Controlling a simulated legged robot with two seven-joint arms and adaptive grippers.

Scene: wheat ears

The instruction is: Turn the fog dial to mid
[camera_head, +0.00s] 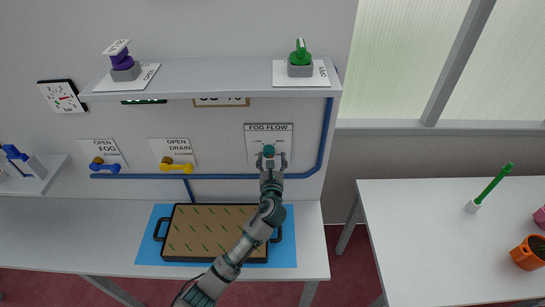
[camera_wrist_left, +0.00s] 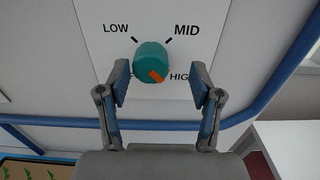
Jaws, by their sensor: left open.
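The fog dial (camera_wrist_left: 150,62) is a teal knob on the white FOG FLOW panel (camera_head: 281,135) on the wall; it also shows in the head view (camera_head: 268,151). Its orange pointer mark (camera_wrist_left: 155,76) points down and right, toward the HIGH label (camera_wrist_left: 179,78). The MID label (camera_wrist_left: 187,30) is at the upper right and LOW (camera_wrist_left: 115,28) at the upper left. A label left of the dial is mostly hidden. My left gripper (camera_wrist_left: 163,85) is open, its two fingers on either side of the dial with gaps visible. My right gripper is not in view.
A blue pipe (camera_head: 328,130) runs along the wall around the panel. Yellow OPEN DRAIN (camera_head: 176,167) and blue OPEN FOG (camera_head: 104,168) valve handles are to the left. A tray of wheat ears (camera_head: 190,230) lies below on a blue mat. A shelf (camera_head: 215,78) is above.

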